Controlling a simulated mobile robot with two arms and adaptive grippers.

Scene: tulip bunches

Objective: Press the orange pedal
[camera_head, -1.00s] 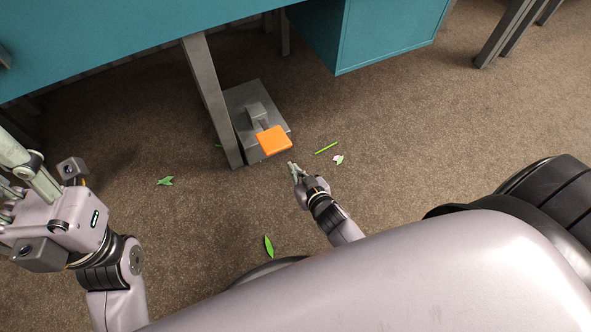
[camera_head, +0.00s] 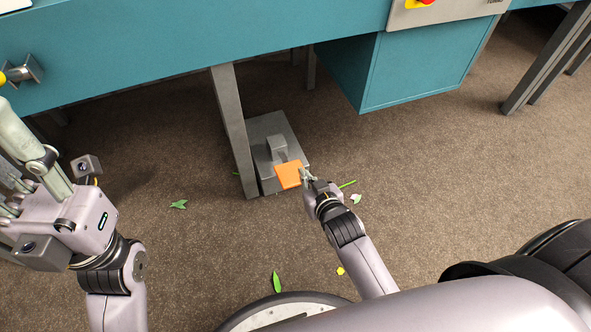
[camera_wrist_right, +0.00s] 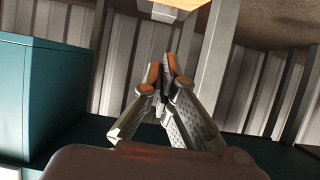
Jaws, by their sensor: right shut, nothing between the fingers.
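The orange pedal (camera_head: 289,175) sticks out from a grey pedal box (camera_head: 263,129) on the floor, beside a grey table leg. My right gripper (camera_head: 305,175) is shut and empty, with its fingertips at the pedal's right edge in the head view. I cannot tell whether they touch it. In the right wrist view the shut fingertips (camera_wrist_right: 168,68) point toward a pale block with an orange glow (camera_wrist_right: 175,10) at the top, likely the pedal's underside. My left gripper (camera_head: 22,180) is at the left edge, partly cut off, away from the pedal.
A teal machine table (camera_head: 180,45) hangs over the pedal box, with a teal cabinet (camera_head: 410,72) at the right. The grey leg (camera_head: 234,130) stands left of the box.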

